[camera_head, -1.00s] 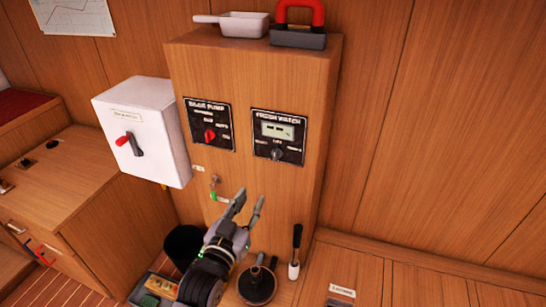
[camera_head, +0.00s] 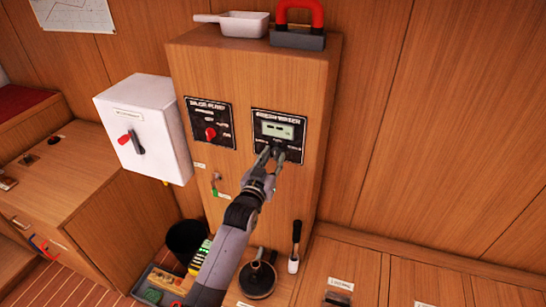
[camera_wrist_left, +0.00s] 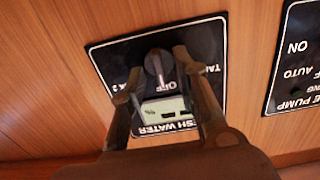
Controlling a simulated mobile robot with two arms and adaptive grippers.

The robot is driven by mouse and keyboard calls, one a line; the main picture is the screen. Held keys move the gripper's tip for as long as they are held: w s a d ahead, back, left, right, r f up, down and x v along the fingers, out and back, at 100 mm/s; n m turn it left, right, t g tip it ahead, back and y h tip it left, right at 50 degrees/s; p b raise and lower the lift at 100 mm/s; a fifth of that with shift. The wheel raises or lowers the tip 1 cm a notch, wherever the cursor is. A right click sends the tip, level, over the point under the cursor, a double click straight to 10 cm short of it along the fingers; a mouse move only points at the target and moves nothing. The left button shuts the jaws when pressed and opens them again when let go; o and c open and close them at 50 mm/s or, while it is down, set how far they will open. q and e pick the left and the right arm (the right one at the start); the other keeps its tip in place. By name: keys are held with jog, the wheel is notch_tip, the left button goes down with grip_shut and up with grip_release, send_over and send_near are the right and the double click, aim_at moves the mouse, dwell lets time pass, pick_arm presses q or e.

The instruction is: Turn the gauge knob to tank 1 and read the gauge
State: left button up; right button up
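The black fresh water panel (camera_head: 297,118) is on the upright wooden cabinet. Its gauge display (camera_head: 278,131) is lit, but I cannot make out a reading. In the left wrist view the panel is upside down, and the dark gauge knob (camera_wrist_left: 154,66) has its pointer toward OFF. Tank labels beside it are partly covered by the fingers. My left gripper (camera_head: 268,154) is at the knob; in the wrist view its open fingers (camera_wrist_left: 156,72) stand on either side of the knob with visible gaps. The display (camera_wrist_left: 164,110) also shows between the fingers. My right gripper is not in view.
The bilge pump panel (camera_head: 209,123) with a red knob is left of the gauge panel. A white switch box (camera_head: 150,130) sticks out farther left. A white scoop (camera_head: 236,22) and a red-handled object (camera_head: 299,25) rest on the cabinet top. A black bin (camera_head: 186,241) stands below.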

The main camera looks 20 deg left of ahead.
pick_arm(q)
jog(key=shift+w, duration=0.2)
grip_shut()
dwell(0.3)
